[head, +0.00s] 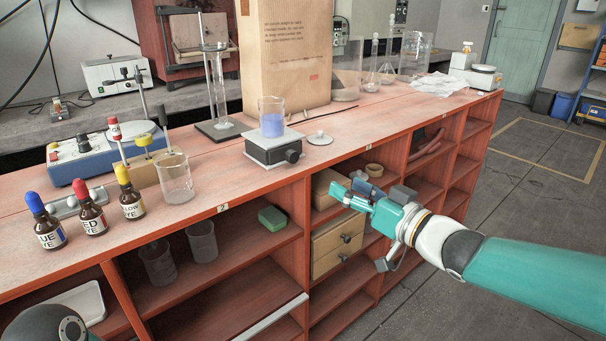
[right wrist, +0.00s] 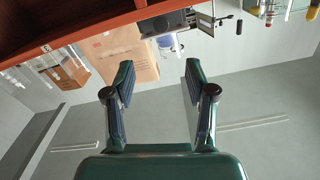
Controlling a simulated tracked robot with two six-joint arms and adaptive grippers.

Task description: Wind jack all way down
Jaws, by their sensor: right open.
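The jack (head: 273,148) is a small lab jack with a pale top plate and a dark body, standing near the front edge of the bench top. Its black knob (head: 292,155) faces the front right. A beaker of blue liquid (head: 272,117) stands upright on its plate. My right gripper (head: 347,190) is open and empty, in front of the bench and to the right of and lower than the knob, apart from the jack. In the right wrist view the open fingers (right wrist: 159,73) point toward the upside-down bench. My left gripper is not in view.
A small round-knobbed lid (head: 320,138) lies right of the jack. A big paper bag (head: 290,60) and a glass cylinder (head: 215,85) stand behind. An empty beaker (head: 175,178) and dropper bottles (head: 90,207) stand to the left. Open shelves (head: 205,262) lie below the bench top.

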